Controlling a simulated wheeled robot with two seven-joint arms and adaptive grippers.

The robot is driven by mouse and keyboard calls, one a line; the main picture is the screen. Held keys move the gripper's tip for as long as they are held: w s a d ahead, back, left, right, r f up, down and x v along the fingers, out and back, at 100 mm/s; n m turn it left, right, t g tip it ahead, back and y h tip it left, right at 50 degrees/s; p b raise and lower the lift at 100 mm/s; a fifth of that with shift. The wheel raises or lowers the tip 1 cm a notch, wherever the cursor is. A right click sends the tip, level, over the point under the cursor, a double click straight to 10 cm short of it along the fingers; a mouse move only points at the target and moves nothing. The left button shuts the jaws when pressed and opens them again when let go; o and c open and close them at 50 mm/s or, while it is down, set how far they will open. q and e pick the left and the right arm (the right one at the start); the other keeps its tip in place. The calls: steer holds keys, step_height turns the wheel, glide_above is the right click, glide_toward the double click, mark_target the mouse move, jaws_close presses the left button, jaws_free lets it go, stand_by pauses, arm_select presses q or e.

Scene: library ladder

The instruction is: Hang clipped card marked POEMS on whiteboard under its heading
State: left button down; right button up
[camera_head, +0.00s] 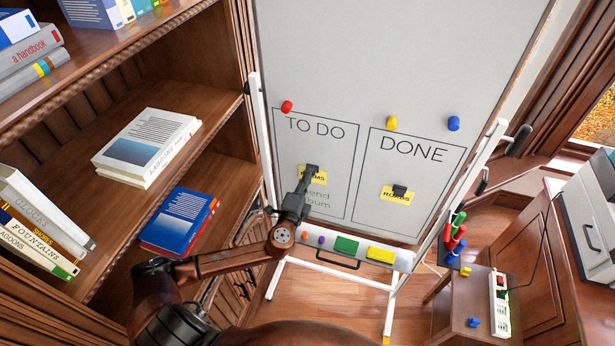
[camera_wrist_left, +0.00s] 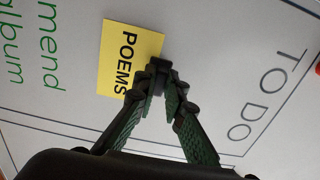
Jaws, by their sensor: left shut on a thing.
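The yellow card marked POEMS (camera_wrist_left: 128,60) lies flat against the whiteboard (camera_head: 380,60) inside the TO DO box, above green handwriting. A black clip (camera_wrist_left: 160,66) sits at the card's edge. My left gripper (camera_wrist_left: 160,82) is shut on this clip, and its fingers meet there. In the head view the gripper (camera_head: 308,180) covers part of the POEMS card (camera_head: 320,178). The TO DO heading (camera_head: 316,127) is above the card, and the DONE heading (camera_head: 411,149) tops the box to the right. My right gripper is not in view.
Another yellow clipped card (camera_head: 396,196) hangs under DONE. Red, yellow and blue magnets (camera_head: 453,124) are above the boxes. The board's tray (camera_head: 340,248) holds a green and a yellow block. A bookshelf (camera_head: 60,120) stands left and a small cabinet (camera_head: 470,290) right.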

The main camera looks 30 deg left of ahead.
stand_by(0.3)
arm_select(q)
steer(key=c, duration=1.9)
jaws_free()
steer(key=shift+s, duration=0.1)
